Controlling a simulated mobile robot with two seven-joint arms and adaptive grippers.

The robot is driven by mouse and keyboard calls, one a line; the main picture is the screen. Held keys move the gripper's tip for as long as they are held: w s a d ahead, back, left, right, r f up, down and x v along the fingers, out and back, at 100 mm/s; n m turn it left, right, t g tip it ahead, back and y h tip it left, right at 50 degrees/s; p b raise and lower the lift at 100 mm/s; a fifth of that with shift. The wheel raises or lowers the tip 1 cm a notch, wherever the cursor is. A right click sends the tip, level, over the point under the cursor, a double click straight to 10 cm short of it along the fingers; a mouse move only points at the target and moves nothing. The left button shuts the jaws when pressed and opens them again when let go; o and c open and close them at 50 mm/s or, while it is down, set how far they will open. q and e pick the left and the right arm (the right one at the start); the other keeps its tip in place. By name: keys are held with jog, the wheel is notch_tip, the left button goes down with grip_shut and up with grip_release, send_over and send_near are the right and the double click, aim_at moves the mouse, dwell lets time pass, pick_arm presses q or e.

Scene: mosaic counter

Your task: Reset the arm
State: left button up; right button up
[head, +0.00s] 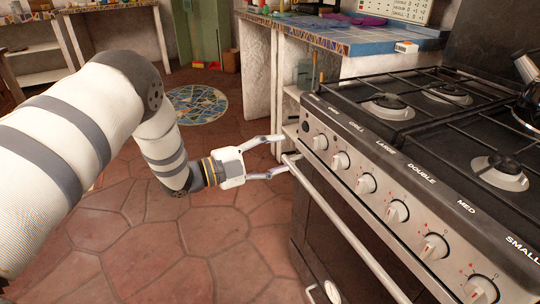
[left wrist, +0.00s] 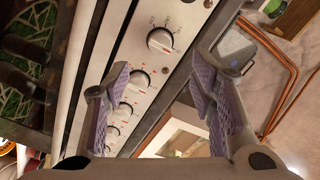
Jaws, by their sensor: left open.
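My left arm reaches in from the left in the head view. Its gripper (head: 278,154) is open, with its two fingers spread and nothing between them. The fingertips are close to the left end of the oven's handle bar (head: 345,225); I cannot tell whether they touch it. In the left wrist view the open gripper (left wrist: 160,85) has purple-grey pads apart, with the stove's knob panel (left wrist: 128,52) showing behind and between them. My right gripper is in neither view.
The stove (head: 400,145) with several knobs and burners fills the right side. A mosaic counter (head: 340,40) stands behind it. The tiled floor (head: 215,245) below the arm is clear. A round mosaic (head: 198,104) lies on the floor, and a green cabinet (head: 200,30) stands at the back.

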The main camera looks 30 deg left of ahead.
pick_arm(q)
jog(key=shift+v, duration=1.05)
jog(key=s+d+f+n+g+y+p, duration=0.2)
jog(key=s+f+n+g+y+p, duration=0.2)
jog(key=s+f+n, duration=0.6)
jog(key=s+d+f+n+g+y+p, duration=0.1)
jog(key=s+f+n+g+y+p, duration=0.35)
jog(key=s, duration=0.85)
jog(key=s+r+n+g+y+p, duration=0.1)
jog(key=s+g, duration=0.3)
jog(key=s, duration=1)
jog(key=s+d+r+n+g+y+p, duration=0.1)
jog(key=s+n+g, duration=0.3)
jog(key=s, duration=1)
jog(key=shift+s+d+r+n, duration=0.3)
jog(key=shift+d+r+n, duration=0.05)
jog(key=shift+r, duration=0.05)
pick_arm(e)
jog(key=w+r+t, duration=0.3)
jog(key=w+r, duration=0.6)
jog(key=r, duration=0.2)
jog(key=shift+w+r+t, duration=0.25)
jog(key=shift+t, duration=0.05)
pick_arm(q)
jog(key=shift+y, duration=0.25)
